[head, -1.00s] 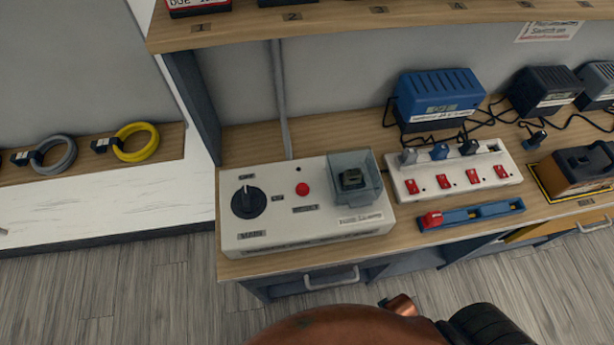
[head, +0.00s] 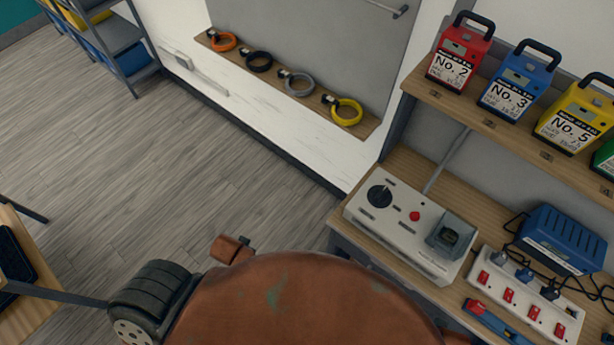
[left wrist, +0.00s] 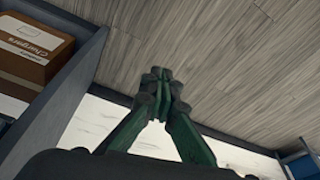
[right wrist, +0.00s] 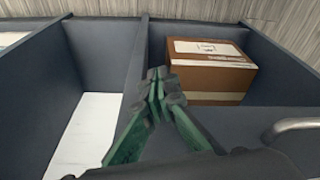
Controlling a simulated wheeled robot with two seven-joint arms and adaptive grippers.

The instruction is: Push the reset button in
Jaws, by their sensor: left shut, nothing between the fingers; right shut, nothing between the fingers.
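The red reset button (head: 415,216) sits on the white control box (head: 408,256), between a black rotary knob (head: 379,195) and a clear-covered switch (head: 450,237). The box stands on the wooden bench at the right of the head view. My left gripper (left wrist: 160,76) shows in the left wrist view, shut and empty, above the grey floor. My right gripper (right wrist: 160,76) is shut and empty in the right wrist view, in front of the open bench compartments. Neither gripper shows in the head view, and neither wrist view shows the button.
A power strip (head: 530,295) with red switches and a blue charger (head: 562,240) stand right of the box. Battery packs line the shelf above. A cardboard box (right wrist: 208,72) sits in a compartment. The floor at left is largely clear.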

